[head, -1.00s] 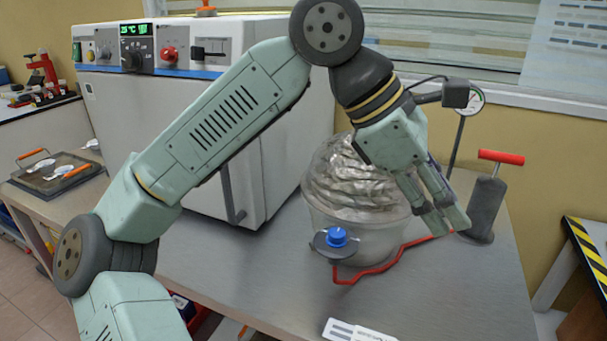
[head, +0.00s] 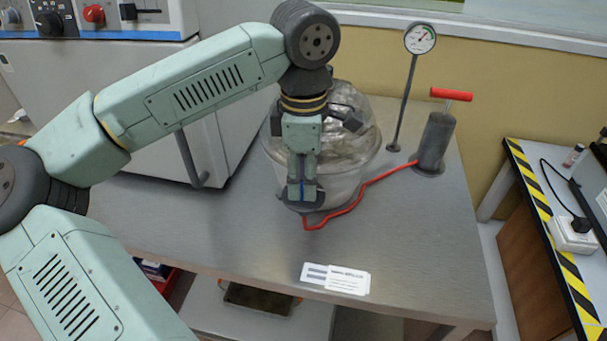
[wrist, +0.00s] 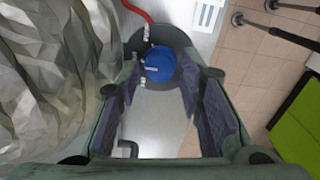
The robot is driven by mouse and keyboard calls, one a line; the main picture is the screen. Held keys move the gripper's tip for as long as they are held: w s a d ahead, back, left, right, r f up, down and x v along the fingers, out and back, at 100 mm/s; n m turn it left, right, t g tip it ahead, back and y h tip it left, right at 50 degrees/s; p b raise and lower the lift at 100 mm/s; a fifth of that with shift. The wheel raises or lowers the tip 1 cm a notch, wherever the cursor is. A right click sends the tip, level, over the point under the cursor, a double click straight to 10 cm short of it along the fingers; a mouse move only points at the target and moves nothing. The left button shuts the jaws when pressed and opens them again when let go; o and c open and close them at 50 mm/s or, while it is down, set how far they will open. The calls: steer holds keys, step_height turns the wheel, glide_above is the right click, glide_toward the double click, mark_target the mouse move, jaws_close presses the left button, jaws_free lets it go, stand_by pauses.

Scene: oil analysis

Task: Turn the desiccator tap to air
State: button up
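The desiccator (head: 347,185) stands on the metal bench, with a clear lid over crumpled, shiny contents. Its tap is a blue knob (wrist: 160,64) on a dark round plate at the front. In the head view my gripper (head: 301,195) points down over the tap and hides most of it; only a thin blue strip shows between the fingers. In the wrist view the two fingers of my gripper (wrist: 163,90) are apart, with the knob between them near the tips. No clear contact shows. The knob's pointer direction is hard to read.
A red hose (head: 350,208) runs from the tap to a grey hand pump (head: 436,145) with a red handle. A gauge (head: 420,39) stands on a pole behind. An oven (head: 100,100) is at the left. A printed card (head: 336,279) lies on clear bench in front.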

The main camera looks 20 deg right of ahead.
steer(key=shift+f, duration=0.65)
jaws_close()
